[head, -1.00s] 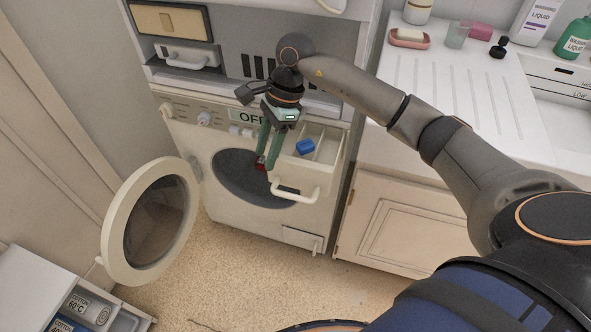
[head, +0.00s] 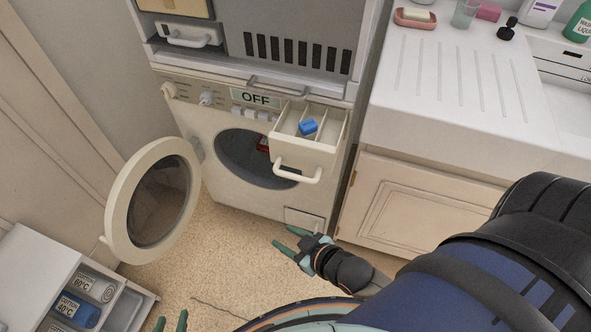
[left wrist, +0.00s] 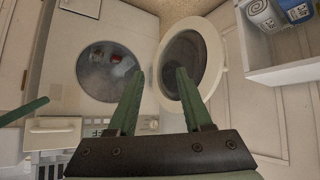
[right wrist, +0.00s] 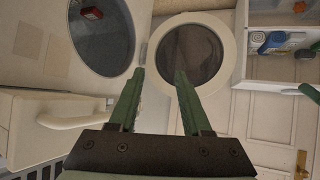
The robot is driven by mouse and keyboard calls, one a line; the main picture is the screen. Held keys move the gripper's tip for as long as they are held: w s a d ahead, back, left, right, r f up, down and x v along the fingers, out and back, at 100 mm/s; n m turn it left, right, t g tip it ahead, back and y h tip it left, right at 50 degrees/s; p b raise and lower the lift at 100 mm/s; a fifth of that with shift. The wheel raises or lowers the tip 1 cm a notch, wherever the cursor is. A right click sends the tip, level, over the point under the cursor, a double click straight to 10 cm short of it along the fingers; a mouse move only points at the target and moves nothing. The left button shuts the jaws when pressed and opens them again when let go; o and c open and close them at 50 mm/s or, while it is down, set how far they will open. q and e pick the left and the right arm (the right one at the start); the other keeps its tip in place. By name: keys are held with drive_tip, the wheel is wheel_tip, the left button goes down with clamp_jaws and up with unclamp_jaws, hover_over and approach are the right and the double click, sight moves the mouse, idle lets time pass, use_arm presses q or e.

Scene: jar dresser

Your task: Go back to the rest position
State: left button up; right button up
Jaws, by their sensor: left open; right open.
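My left gripper (head: 171,321) shows only as two green fingertips at the bottom edge of the head view. It is open with nothing between its fingers, which also show in the left wrist view (left wrist: 160,76). My right gripper (head: 283,238) is low in front of the washing machine (head: 232,118), apart from it. Its fingers are open and empty, as the right wrist view (right wrist: 160,75) also shows. The round door (head: 114,199) stands open. A red item (head: 262,144) lies inside the drum. The detergent drawer (head: 305,157) is pulled out, with a blue item (head: 307,127) in it.
An open drawer with rolled white and blue items (head: 79,309) is at lower left. A white counter (head: 450,100) with a soap dish (head: 415,20) and bottles is at right, above a cabinet (head: 400,208). Floor is clear between.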

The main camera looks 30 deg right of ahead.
drive_tip(key=shift+m+g, duration=0.7)
drive_tip(key=shift+m, duration=0.1)
drive_tip(key=s+f, duration=0.2)
drive_tip(key=s, duration=0.1)
drive_tip(key=shift+s+f, duration=0.1)
drive_tip(key=shift+s, duration=0.1)
wheel_tip(320, 180, up, 7)
drive_tip(key=d+p, duration=0.1)
drive_tip(key=p, duration=0.7)
drive_tip(key=shift+s+d+f, duration=0.15)
drive_tip(key=shift+s+d, duration=0.15)
drive_tip(key=shift+s, duration=0.1)
drive_tip(key=shift+d, duration=0.1)
